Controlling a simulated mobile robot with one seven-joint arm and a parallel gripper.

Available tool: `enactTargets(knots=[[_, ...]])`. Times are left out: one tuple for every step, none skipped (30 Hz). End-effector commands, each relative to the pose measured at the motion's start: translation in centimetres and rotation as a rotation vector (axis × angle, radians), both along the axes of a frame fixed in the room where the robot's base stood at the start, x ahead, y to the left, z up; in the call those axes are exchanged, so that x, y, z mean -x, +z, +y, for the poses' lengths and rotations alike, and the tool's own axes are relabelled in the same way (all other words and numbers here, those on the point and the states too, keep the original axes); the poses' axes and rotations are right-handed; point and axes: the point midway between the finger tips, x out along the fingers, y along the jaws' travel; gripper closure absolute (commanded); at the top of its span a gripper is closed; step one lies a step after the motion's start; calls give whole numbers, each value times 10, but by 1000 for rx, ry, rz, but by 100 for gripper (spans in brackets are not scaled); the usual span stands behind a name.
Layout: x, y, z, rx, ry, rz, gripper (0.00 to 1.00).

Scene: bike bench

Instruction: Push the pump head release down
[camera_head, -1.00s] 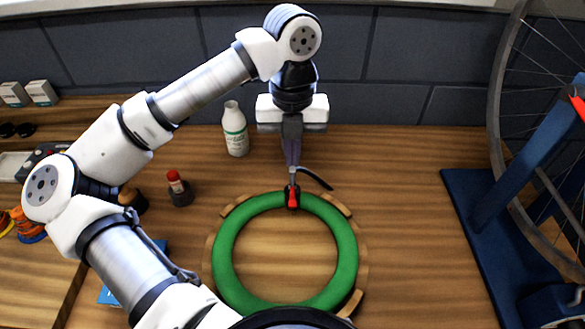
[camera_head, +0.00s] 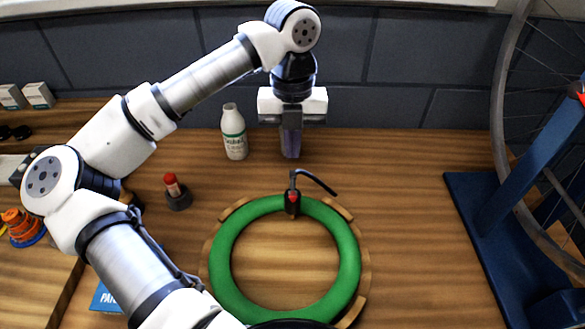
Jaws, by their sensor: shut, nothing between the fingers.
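A black pump head (camera_head: 292,207) sits on the far side of a green ring-shaped tyre (camera_head: 225,262). Its black hose (camera_head: 318,181) curves from its top to the right. The red release (camera_head: 293,196) shows as a small red spot on the pump head, and its exact angle is hard to tell. My gripper (camera_head: 290,156) points down, above and apart from the pump head, with its fingers shut and empty. Nothing covers the pump head in this view.
A white bottle (camera_head: 234,135) stands left of my gripper near the wall. A red-topped item (camera_head: 174,190) stands further left. A blue stand (camera_head: 510,185) with a wheel is at the right. The bench (camera_head: 410,215) between tyre and stand is clear.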

Motion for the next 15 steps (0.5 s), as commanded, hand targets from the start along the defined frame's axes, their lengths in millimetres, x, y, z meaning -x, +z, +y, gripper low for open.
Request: enactTargets(knots=[[-1, 0, 0, 0, 0, 0, 100], [-1, 0, 0, 0, 0, 0, 100], [0, 0, 0, 0, 0, 0, 100], [0, 0, 0, 0, -1, 0, 100], [0, 0, 0, 0, -1, 0, 100], [0, 0, 0, 0, -1, 0, 100], [0, 0, 0, 0, -1, 0, 100], [0, 1, 0, 0, -1, -1, 100], [-1, 2, 0, 0, 0, -1, 100], [-1, 3, 0, 0, 0, -1, 100], [-1, 5, 0, 0, 0, -1, 100], [-2, 9, 0, 0, 0, -2, 100], [-2, 13, 0, 0, 1, -4, 100], [-3, 17, 0, -1, 1, -4, 100], [-3, 24, -1, -1, 0, -4, 100]])
